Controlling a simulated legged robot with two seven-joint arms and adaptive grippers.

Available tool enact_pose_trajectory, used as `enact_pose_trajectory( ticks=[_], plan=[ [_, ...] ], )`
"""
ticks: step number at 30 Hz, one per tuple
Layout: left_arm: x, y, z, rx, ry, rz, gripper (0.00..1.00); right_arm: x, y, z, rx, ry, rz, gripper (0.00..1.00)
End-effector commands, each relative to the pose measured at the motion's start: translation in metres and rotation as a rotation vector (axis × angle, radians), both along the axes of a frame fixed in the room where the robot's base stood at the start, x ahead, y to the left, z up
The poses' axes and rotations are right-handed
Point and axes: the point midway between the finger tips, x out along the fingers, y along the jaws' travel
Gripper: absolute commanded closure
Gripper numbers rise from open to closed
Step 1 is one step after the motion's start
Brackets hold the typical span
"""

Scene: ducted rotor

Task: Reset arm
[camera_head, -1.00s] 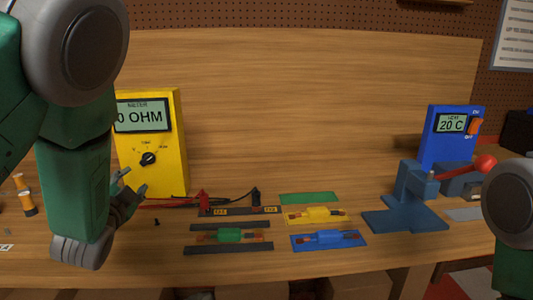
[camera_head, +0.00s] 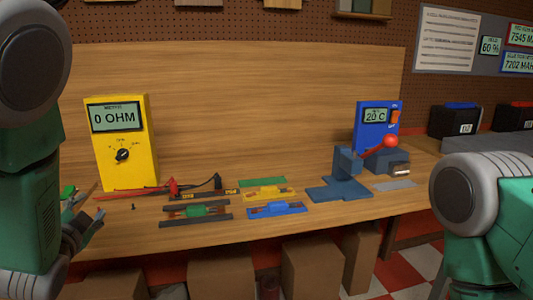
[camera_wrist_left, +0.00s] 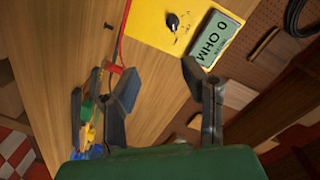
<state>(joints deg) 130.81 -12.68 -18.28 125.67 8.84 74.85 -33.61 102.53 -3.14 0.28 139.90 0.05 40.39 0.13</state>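My left gripper (camera_head: 86,208) is at the left side of the bench, in front of the yellow ohm meter (camera_head: 128,155). In the left wrist view its two fingers (camera_wrist_left: 165,95) stand apart with nothing between them, so it is open and empty. The wrist view also shows the yellow meter (camera_wrist_left: 160,20) beyond the fingers, reading 0 OHM. My left arm fills the left edge of the head view. My right arm shows at the lower right, but its gripper is out of view.
Green, yellow and blue parts lie on the bench middle, including the blue piece (camera_head: 277,208). Red and black probes (camera_head: 172,187) lie by the meter. A blue heater unit (camera_head: 375,130) and press (camera_head: 340,188) stand right. Cardboard boxes (camera_head: 312,270) are below.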

Motion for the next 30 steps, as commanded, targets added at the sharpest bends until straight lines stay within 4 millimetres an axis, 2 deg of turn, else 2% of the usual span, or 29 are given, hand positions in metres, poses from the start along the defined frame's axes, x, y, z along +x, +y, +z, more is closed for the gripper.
enact_pose_trajectory(
  ticks=[5,10,14,16,20,21,23,24,27,30],
  plan=[
    [-0.011,-0.004,-0.039,-0.069,0.088,0.009,0.62,0.001,0.000,0.000,0.000,-0.002,0.000,0.75],
    [-0.033,-0.010,-0.083,-0.157,0.199,0.027,0.62,0.001,0.000,0.000,0.000,-0.001,0.000,0.75],
    [-0.057,-0.018,-0.129,-0.248,0.317,0.053,0.62,0.000,0.000,0.000,0.000,-0.001,0.000,0.75],
    [-0.076,-0.024,-0.158,-0.306,0.397,0.074,0.62,0.000,0.000,0.000,0.000,-0.001,0.000,0.75],
    [-0.133,-0.041,-0.224,-0.450,0.597,0.143,0.62,0.000,0.000,0.000,0.000,-0.001,0.000,0.75],
    [-0.156,-0.048,-0.244,-0.498,0.668,0.171,0.62,0.000,0.000,0.000,0.000,-0.001,0.000,0.75],
    [-0.192,-0.059,-0.271,-0.570,0.774,0.220,0.62,0.000,0.000,0.000,0.000,-0.001,0.000,0.75],
    [-0.217,-0.066,-0.287,-0.613,0.842,0.255,0.62,0.000,0.000,0.000,0.000,-0.001,0.000,0.75],
    [-0.274,-0.084,-0.315,-0.705,0.998,0.340,0.62,0.000,0.000,0.000,0.000,-0.001,0.000,0.75],
    [-0.321,-0.098,-0.330,-0.769,1.119,0.415,0.62,0.000,0.000,0.000,0.000,-0.001,0.000,0.75]
  ],
)
